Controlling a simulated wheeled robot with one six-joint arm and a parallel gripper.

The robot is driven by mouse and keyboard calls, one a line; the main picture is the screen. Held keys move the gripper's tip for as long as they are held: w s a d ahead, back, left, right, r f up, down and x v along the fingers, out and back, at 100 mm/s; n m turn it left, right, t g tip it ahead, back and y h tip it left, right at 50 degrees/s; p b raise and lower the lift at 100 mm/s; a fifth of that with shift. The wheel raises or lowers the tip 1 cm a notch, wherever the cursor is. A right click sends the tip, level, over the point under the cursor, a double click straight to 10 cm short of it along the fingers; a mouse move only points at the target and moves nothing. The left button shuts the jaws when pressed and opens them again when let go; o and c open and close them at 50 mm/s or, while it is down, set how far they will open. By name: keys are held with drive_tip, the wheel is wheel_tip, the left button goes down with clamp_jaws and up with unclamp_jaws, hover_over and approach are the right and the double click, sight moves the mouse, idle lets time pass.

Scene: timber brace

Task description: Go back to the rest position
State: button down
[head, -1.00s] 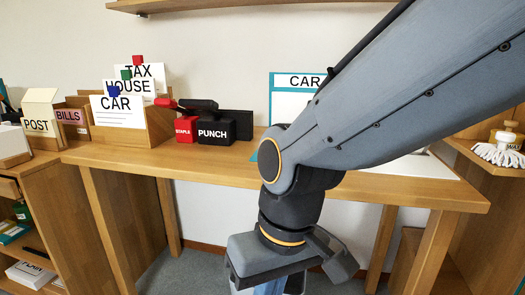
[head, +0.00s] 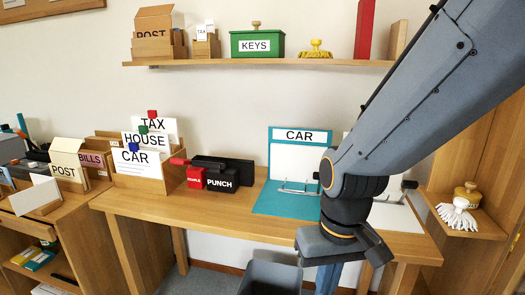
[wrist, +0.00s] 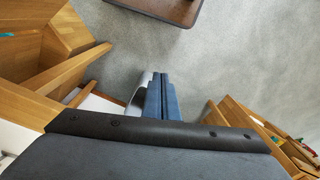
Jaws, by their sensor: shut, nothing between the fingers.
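My gripper (head: 328,280) hangs pointing down in front of the desk's front edge in the head view, its lower end cut off by the frame. In the wrist view, the two blue-grey fingers of my gripper (wrist: 160,82) lie together over the grey carpet. It is shut and empty. My grey arm comes down from the upper right and hides part of the desk's right side.
The wooden desk (head: 240,222) bears a teal CAR folder (head: 275,202), a black PUNCH (head: 222,178), and a card box (head: 150,185). A shelf (head: 290,62) runs above. A wooden cabinet (head: 80,225) stands left. Carpet (wrist: 230,55) is open below.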

drive_tip(key=s+d+r+m+p, duration=0.1)
drive_tip(key=s+d+r+p, duration=0.1)
drive_tip(key=d+r+p, duration=0.5)
wheel_tip(320, 180, up, 2)
drive_tip(key=p, duration=0.3)
drive_tip(key=shift+d+m+h+p, duration=0.3)
drive_tip(key=shift+d+m+p, duration=0.05)
drive_tip(key=shift+m, duration=0.05)
drive_tip(key=shift+s, duration=0.1)
